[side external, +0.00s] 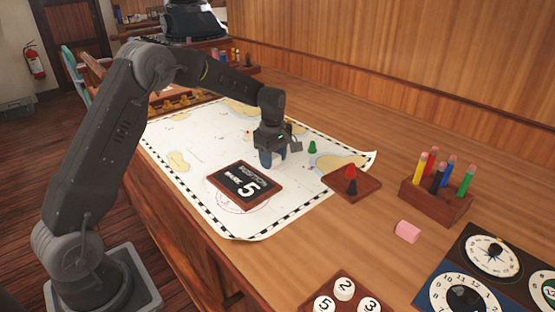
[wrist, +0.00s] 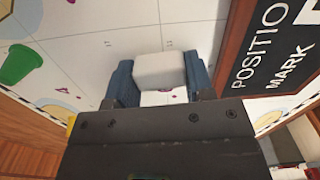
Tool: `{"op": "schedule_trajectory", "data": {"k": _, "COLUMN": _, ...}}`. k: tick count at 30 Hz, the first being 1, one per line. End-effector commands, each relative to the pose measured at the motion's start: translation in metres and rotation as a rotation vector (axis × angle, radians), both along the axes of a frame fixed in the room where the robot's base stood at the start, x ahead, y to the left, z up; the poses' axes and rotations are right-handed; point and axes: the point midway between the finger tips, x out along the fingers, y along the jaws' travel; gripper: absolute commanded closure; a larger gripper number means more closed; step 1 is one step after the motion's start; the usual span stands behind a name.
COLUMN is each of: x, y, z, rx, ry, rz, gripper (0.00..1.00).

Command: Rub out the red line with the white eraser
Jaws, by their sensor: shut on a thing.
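The white eraser (wrist: 160,69) is a pale block between the two blue fingers of my gripper (wrist: 160,82) in the wrist view. My gripper is shut on it. In the side view my gripper (side external: 272,157) is low over the white chart (side external: 190,150), behind the small black sign, and the eraser is hidden there. I cannot tell whether the eraser touches the chart. I cannot make out a red line; small dark red marks show just beyond and below the eraser in the wrist view.
A green piece (side external: 312,147) stands nearby. A marker block (side external: 436,201), pink block (side external: 407,231) and dials (side external: 492,255) are at right.

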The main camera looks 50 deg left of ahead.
Motion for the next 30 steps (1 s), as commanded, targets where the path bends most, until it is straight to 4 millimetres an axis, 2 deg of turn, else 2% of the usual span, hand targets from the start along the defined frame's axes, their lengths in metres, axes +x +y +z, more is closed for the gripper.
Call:
{"op": "schedule_trajectory", "data": {"k": 12, "x": -0.002, "y": 0.006, "z": -0.001, "rx": 0.001, "ry": 0.003, "rz": 0.000, "gripper": 0.71}}
{"op": "schedule_trajectory", "data": {"k": 22, "x": -0.005, "y": 0.026, "z": -0.001, "rx": 0.001, "ry": 0.003, "rz": 0.002, "gripper": 0.71}}
{"op": "schedule_trajectory", "data": {"k": 30, "x": -0.005, "y": 0.026, "z": -0.001, "rx": 0.001, "ry": 0.003, "rz": 0.000, "gripper": 0.71}}
